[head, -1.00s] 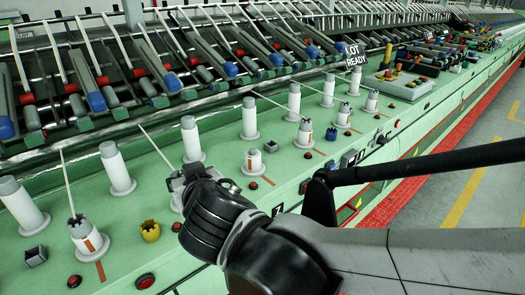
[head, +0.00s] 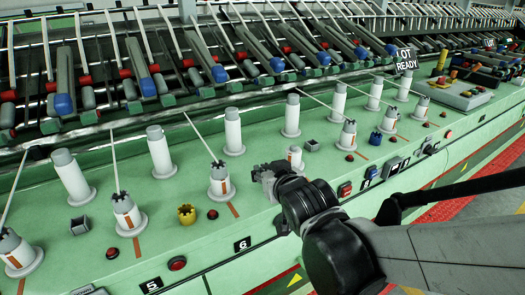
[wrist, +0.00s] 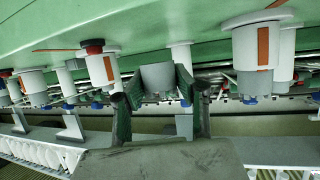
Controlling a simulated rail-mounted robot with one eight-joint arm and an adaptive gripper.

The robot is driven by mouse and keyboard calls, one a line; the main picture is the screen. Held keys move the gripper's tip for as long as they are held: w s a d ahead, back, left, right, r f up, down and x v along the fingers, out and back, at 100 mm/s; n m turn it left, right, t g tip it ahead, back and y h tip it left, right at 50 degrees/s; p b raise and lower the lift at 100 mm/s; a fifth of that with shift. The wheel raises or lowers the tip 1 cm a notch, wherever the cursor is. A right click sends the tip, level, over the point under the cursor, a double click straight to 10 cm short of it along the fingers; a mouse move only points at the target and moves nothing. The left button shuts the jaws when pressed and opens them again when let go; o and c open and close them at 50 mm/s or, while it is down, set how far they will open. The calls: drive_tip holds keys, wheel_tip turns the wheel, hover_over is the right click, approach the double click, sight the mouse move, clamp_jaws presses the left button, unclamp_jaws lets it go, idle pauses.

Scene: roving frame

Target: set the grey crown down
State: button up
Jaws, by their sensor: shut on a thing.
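My gripper (head: 264,178) is shut on the grey crown (wrist: 157,77), a short grey cup-like piece between the two dark fingers in the wrist view. In the head view my gripper hides most of the crown. My gripper is above the green deck, just left of a small white holder (head: 295,155) with no rod rising from it. Whether the crown touches anything below is unclear. To the left stands another white holder with an orange stripe (head: 221,185), with a dark crown and a slanting rod on top.
A yellow crown (head: 186,214) and a blue crown (head: 376,137) stand on the green deck (head: 160,205). Grey square cups (head: 80,226) and red buttons (head: 177,263) dot it. Tall white bobbins (head: 161,152) stand behind. Slanting rods rise among the holders.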

drive_tip(key=shift+f+b, duration=0.3)
drive_tip(key=shift+f, duration=1.3)
drive_tip(key=shift+f, duration=0.1)
drive_tip(key=o, duration=0.9)
drive_tip(key=shift+o, duration=0.2)
drive_tip(key=shift+r, duration=0.25)
drive_tip(key=p+v, duration=0.2)
drive_tip(key=v, duration=1)
drive_tip(key=shift+p, duration=0.4)
